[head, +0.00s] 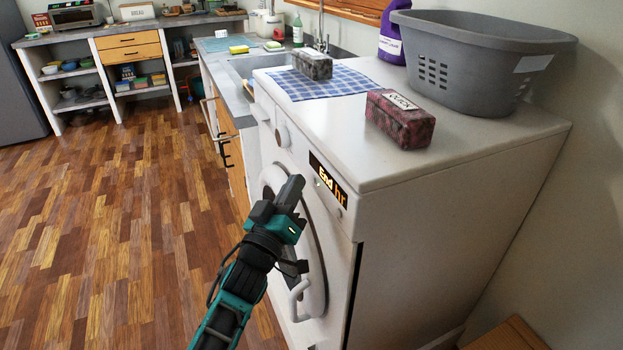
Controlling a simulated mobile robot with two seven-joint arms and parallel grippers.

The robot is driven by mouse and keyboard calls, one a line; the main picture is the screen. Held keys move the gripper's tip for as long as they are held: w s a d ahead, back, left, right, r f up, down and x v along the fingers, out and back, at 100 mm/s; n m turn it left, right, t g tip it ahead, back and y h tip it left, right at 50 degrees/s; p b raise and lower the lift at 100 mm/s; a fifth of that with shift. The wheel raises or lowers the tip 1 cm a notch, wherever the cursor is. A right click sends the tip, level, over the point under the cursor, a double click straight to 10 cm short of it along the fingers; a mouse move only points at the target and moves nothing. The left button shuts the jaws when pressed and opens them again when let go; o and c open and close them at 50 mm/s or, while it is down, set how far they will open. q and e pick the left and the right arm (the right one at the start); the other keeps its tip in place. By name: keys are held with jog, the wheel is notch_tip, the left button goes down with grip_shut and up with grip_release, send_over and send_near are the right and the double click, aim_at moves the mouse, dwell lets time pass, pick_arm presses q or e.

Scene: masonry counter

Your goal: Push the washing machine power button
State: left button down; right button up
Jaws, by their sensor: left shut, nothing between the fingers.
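The white washing machine (450,225) stands at the right, its front turned to the left. A dark display (328,181) on its front panel glows with "End hr". A round knob (283,135) sits farther along the same panel. Small controls near the display are too small to tell apart, so I cannot say which is the power button. My left gripper (294,186) is shut and empty, just left of the display and in front of the round door (310,235). Part of the door is hidden behind it. I cannot tell whether the fingertips touch the panel. My right gripper is out of view.
On the machine's top lie a grey laundry basket (470,60), a reddish box (400,118), a blue checked cloth (325,84) with another box (312,64), and a purple bottle (391,35). A sink counter (230,95) adjoins it. The wooden floor (110,200) at left is clear.

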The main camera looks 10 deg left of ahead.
pick_arm(q)
jog(key=shift+w+d, duration=0.1)
jog(key=shift+d, duration=0.05)
dwell(0.5)
jog(key=shift+w+d, duration=0.15)
jog(key=shift+d, duration=0.1)
jog(key=shift+w+d+r, duration=0.1)
jog(key=shift+w+d, duration=0.05)
jog(key=shift+d, duration=0.05)
dwell(0.6)
jog(key=shift+s+a+p, duration=0.4)
jog(key=shift+a+p, duration=0.05)
jog(key=shift+a, duration=0.05)
jog(key=s+a+p, duration=0.2)
jog(key=s+a, duration=0.1)
jog(key=a, duration=0.2)
jog(key=shift+s+p, duration=0.2)
jog(key=shift+p, duration=0.1)
